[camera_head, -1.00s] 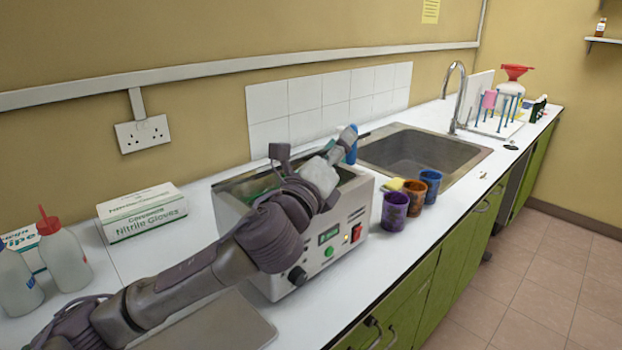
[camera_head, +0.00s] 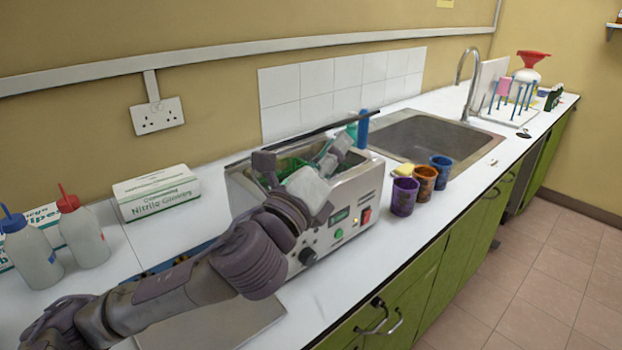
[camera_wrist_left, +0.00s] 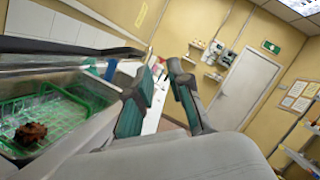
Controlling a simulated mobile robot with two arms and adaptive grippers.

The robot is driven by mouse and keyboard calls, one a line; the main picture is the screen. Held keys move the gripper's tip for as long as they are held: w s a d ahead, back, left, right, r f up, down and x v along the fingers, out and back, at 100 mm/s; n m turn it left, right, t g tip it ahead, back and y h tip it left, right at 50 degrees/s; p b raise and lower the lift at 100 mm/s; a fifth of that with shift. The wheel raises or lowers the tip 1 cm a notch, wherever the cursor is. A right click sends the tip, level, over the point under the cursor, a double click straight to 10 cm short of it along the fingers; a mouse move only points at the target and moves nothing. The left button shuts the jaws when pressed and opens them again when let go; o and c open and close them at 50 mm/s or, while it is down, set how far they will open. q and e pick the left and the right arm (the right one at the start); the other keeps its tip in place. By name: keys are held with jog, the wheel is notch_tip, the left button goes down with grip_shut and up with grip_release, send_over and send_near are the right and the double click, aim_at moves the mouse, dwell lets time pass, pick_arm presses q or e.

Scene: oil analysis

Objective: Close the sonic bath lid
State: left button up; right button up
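The sonic bath (camera_head: 350,190) is a metal box on the counter with knobs and a red switch on its front. Its lid (camera_head: 310,134) shows as a thin dark slanted edge above the bath's back, with the bath open below. In the left wrist view the lid (camera_wrist_left: 65,47) is raised at the upper left, above a green wire basket (camera_wrist_left: 75,112) holding a brown gear-like part (camera_wrist_left: 30,134). My left gripper (camera_head: 334,153) is over the bath's right part; in the left wrist view its fingers (camera_wrist_left: 158,105) are apart with nothing between them. My right gripper is not in view.
Purple (camera_head: 404,196), orange (camera_head: 424,181) and blue (camera_head: 440,172) cups stand right of the bath, before the sink (camera_head: 420,138). A blue upright thing (camera_head: 363,128) is behind the bath. A glove box (camera_head: 156,194) and bottles (camera_head: 84,234) are at left.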

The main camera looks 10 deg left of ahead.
pick_arm(q)
jog(key=v, duration=0.7)
jog(key=shift+s+d+r, duration=0.15)
jog(key=shift+s+r, duration=0.15)
jog(key=shift+s, duration=0.15)
jog(key=shift+c, duration=0.2)
dwell(0.3)
